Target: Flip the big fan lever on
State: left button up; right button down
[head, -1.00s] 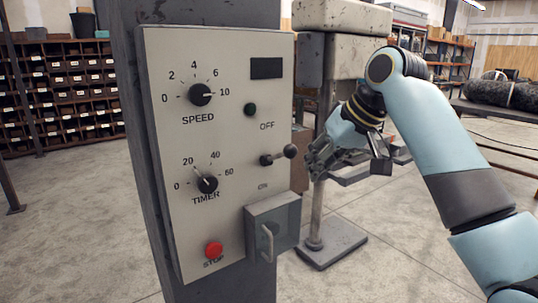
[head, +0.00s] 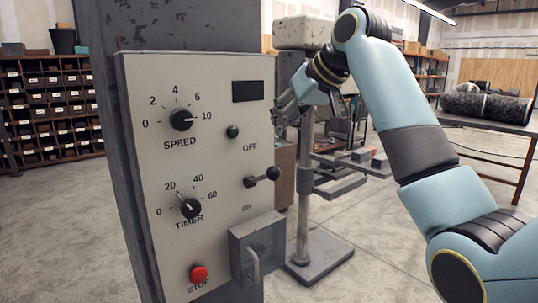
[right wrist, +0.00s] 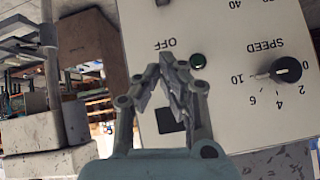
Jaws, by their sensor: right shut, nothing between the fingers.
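The lever (head: 262,178) is a dark stick with a round knob, on the front of a pale control panel (head: 208,147) between the OFF and ON labels. It sticks out to the right, about level. My right gripper (head: 278,113) is shut and empty at the panel's right edge, above the lever and apart from it. In the right wrist view my right gripper (right wrist: 163,62) shows in front of the upside-down panel, near the OFF label and a small green lamp (right wrist: 198,61). My left gripper is out of view.
The panel also carries a speed dial (head: 181,120), a timer dial (head: 190,208), a red stop button (head: 199,273) and a protruding grey box with a handle (head: 257,245) below the lever. A drill-press-like stand (head: 303,190) is behind.

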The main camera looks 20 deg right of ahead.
jog(key=p, duration=0.2)
send_over(262, 177)
jog(key=w+d, duration=0.2)
jog(key=w, duration=0.1)
notch_tip(262, 177, down, 5)
pick_arm(q)
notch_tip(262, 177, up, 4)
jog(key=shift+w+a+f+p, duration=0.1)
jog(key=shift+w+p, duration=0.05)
jog(key=shift+p, duration=0.55)
pick_arm(e)
jog(key=s+f, duration=0.2)
jog(key=f, duration=0.1)
jog(key=shift+s+a+f, duration=0.15)
jog(key=shift+s+f, duration=0.05)
